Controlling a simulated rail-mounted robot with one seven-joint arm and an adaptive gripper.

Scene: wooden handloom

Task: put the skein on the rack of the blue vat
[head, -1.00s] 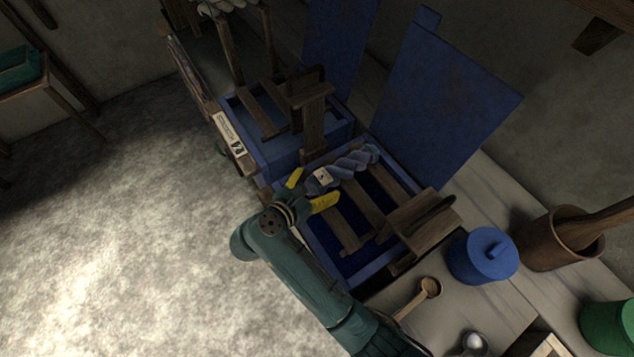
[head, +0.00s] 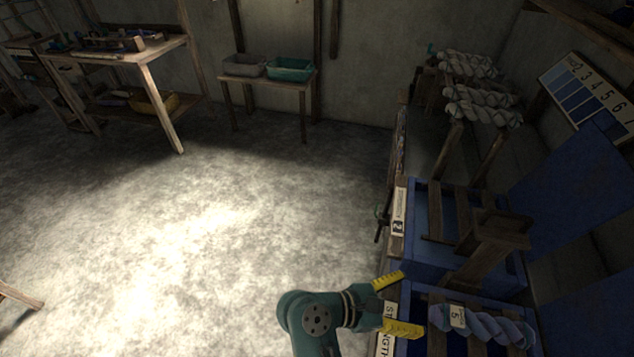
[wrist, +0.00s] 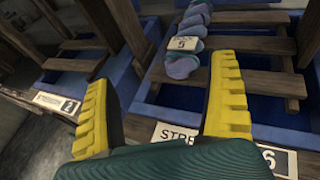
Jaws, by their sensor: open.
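The twisted blue-violet skein (head: 490,328) has a paper tag marked 5. It lies across the wooden slats of the rack (wrist: 262,83) on the near blue vat (wrist: 185,119). In the wrist view the skein (wrist: 186,50) rests on the slats ahead of my fingers, with its tagged end nearest me. My gripper (head: 412,303) has yellow fingers spread apart with nothing between them. It is at the vat's front edge, just left of the skein in the head view and apart from it. The wrist view shows my gripper (wrist: 164,75) wide open.
A second blue vat labelled 2 (head: 428,240) stands beyond, with its own slats and a wooden piece on top. Pale skeins (head: 480,103) hang behind it. A numbered blue shade chart (head: 590,88) is on the right. The floor at left is clear.

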